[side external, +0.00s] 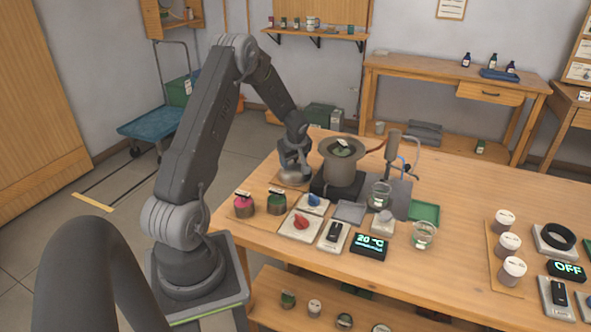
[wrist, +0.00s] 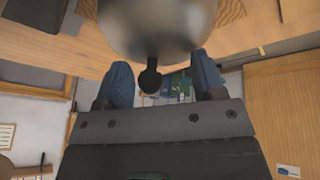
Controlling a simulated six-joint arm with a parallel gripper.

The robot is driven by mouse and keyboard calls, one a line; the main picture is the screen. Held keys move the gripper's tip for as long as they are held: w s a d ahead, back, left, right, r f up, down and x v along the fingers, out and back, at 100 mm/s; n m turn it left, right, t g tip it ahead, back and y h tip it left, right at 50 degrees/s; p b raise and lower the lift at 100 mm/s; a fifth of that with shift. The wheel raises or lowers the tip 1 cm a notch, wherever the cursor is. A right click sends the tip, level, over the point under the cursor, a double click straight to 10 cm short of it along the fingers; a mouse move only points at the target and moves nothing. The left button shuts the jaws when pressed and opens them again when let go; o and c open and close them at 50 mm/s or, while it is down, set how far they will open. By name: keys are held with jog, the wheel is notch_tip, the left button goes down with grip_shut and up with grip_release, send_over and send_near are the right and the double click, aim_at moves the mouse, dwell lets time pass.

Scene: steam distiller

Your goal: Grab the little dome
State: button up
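A silvery grey dome (side external: 291,174) stands on a wooden board at the table's back left edge, beside the pot. In the wrist view the dome (wrist: 155,22) is large and blurred at the top, with a dark round knob (wrist: 150,80) on a short stem. My gripper (side external: 294,150) is above the dome, pointing down. In the wrist view my gripper (wrist: 164,88) has its two blue-padded fingers spread on either side of the knob, with a gap visible on the right. It looks open; contact on the left is unclear.
A grey pot (side external: 342,160) on a dark burner stands just right of the dome. Two lidded jars (side external: 258,204), control knobs and a 20 °C display (side external: 370,246) are in front.

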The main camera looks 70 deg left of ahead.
jog(key=shift+s+f, duration=0.15)
jog(key=c, duration=0.9)
jog(key=shift+c, duration=0.3)
